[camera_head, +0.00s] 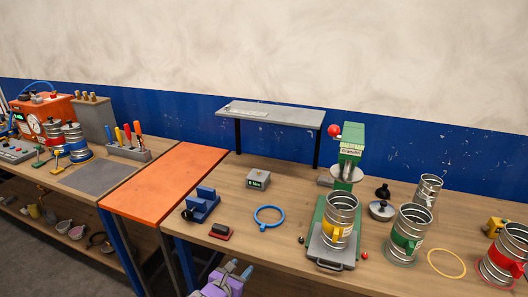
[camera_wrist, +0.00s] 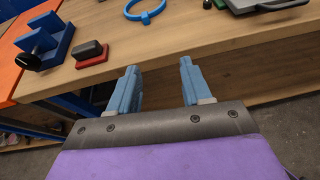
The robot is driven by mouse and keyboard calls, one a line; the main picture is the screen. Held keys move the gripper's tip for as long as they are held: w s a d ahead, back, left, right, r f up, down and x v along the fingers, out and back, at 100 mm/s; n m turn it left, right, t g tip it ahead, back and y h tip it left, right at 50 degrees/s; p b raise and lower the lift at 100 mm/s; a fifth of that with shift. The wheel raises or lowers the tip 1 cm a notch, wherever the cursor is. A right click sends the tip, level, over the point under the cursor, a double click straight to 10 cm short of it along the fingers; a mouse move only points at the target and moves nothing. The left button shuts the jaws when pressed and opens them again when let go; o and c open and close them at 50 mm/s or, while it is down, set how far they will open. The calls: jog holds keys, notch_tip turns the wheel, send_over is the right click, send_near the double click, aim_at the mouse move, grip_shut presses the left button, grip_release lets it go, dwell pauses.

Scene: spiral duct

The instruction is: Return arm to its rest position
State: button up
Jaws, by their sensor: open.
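My gripper (camera_head: 237,274) shows at the bottom edge of the head view, in front of the workbench. In the wrist view my gripper (camera_wrist: 157,88) has its two blue fingers wide apart, with nothing between them. The fingertips point toward the front edge of the wooden bench (camera_wrist: 215,52). Most of my arm is hidden below the head view.
Near my gripper on the bench (camera_head: 283,246) are a blue ring clamp (camera_head: 268,224), a blue fixture (camera_head: 201,204) and a red-and-black block (camera_head: 221,231). A green press (camera_head: 345,185) holds a spiral duct (camera_head: 338,221). More ducts stand right; an orange panel (camera_head: 165,183) lies left.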

jog(key=s+d+r+m+g+h, duration=0.1)
jog(key=d+r+m+g+h, duration=0.15)
jog(key=d+r+m, duration=0.4)
jog(key=d+r+m+g+h, duration=0.1)
jog(key=d+r+m+h, duration=0.25)
jog(key=d, duration=0.65)
jog(key=s+d+r+m+g, duration=0.55)
jog(key=s+d+m, duration=0.35)
jog(key=s+d, duration=0.25)
jog(key=s+d+m+g+y, duration=0.35)
jog(key=s+m+g, duration=0.2)
jog(key=s, duration=0.65)
jog(key=s+a+r+m+y, duration=0.1)
jog(key=s+a+m+y, duration=0.5)
jog(key=s+a+y, duration=0.2)
jog(key=s+a, duration=0.2)
jog(key=s, duration=0.2)
jog(key=shift+s+r, duration=0.2)
jog(key=shift+r, duration=0.05)
